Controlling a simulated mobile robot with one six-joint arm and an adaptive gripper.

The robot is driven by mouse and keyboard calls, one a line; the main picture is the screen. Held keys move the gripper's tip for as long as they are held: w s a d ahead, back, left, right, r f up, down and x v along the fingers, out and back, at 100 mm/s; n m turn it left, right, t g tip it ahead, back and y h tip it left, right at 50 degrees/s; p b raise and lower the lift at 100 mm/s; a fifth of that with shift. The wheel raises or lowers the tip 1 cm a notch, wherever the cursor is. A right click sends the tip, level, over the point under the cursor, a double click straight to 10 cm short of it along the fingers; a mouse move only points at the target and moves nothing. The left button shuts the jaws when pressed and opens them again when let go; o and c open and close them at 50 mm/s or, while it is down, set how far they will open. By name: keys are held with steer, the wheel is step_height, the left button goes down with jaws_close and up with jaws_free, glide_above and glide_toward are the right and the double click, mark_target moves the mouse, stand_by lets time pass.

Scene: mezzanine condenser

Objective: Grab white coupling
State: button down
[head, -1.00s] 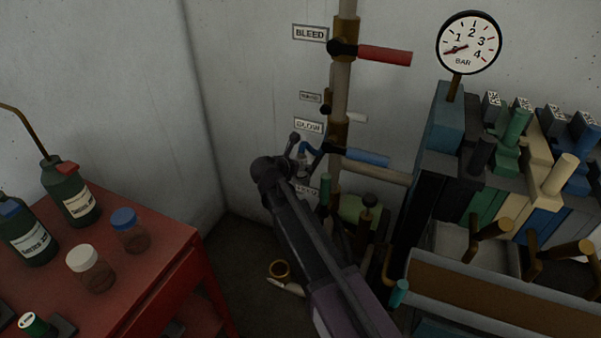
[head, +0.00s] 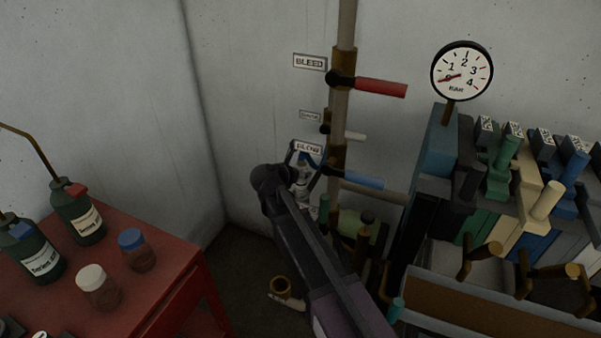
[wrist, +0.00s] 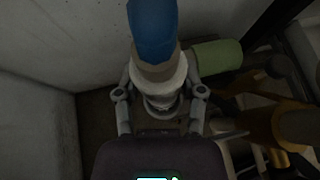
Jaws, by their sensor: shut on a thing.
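The white coupling (wrist: 160,88) sits between the two fingers in the wrist view, below a brown band and a blue hose end (wrist: 153,30). My gripper (wrist: 160,98) is shut on the coupling, one finger on each side. In the head view my gripper (head: 304,172) is beside the vertical pipe, in front of the BLOW label (head: 308,147). The coupling is small there and partly hidden by my arm.
The pipe (head: 342,90) carries a red lever (head: 381,87), a white lever and a blue lever (head: 362,180). A pressure gauge (head: 461,72) stands right, above a row of coloured blocks. A red table (head: 165,260) with bottles and jars is left. A brass-ringed piece (head: 282,288) lies on the floor.

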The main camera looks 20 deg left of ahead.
mark_target(301, 164)
steer(key=shift+r+p, duration=2.45)
steer(key=shift+r, duration=0.45)
